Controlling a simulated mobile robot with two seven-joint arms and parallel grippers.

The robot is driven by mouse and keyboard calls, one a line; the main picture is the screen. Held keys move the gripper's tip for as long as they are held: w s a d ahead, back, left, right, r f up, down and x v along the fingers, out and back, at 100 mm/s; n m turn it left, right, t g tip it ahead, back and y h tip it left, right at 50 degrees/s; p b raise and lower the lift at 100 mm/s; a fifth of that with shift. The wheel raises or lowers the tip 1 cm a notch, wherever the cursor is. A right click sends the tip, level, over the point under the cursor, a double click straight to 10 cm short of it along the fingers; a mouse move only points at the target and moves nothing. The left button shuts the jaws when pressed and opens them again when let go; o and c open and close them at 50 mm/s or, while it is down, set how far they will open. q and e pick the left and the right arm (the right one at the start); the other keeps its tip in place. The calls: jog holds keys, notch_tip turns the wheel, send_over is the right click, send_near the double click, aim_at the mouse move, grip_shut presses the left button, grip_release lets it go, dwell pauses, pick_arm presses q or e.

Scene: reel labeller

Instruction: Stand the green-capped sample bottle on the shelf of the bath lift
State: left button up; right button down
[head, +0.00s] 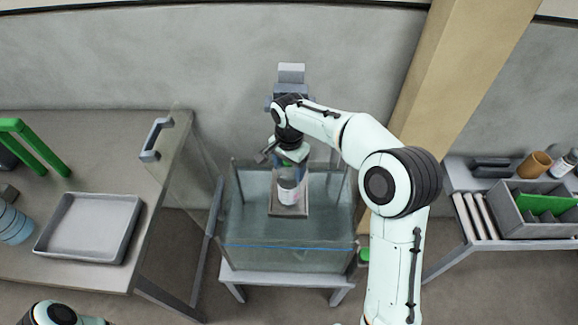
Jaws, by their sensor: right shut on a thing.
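The sample bottle (288,190) is white with a printed label and hangs upright in my right gripper (289,160). A little green shows at its top, where the gripper shuts on it and hides most of the cap. The bottle is over the small shelf (291,210) of the bath lift, inside the clear water bath (250,222). I cannot tell whether its base touches the shelf. The lift's grey head (291,74) rises behind my right wrist. Only a piece of my left arm shows at the bottom left; its gripper is out of view.
A glass door with a grey handle (155,138) stands at the bath's left. On the left bench are an empty grey tray (48,248), a green frame (38,148) and blue round items (12,224). The right bench holds a grey divided box (540,231), a brown cup (534,166) and another bottle (564,164).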

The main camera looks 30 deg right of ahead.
jog(key=shift+c, duration=0.7)
grip_release()
jog(key=shift+s, duration=0.1)
jog(key=shift+r, duration=0.1)
pick_arm(q)
jog(key=w+r+p, duration=0.2)
jog(key=shift+w+r, duration=0.1)
jog(key=shift+r, duration=0.25)
pick_arm(e)
notch_tip(320, 180, up, 12)
jog(key=shift+r, duration=0.1)
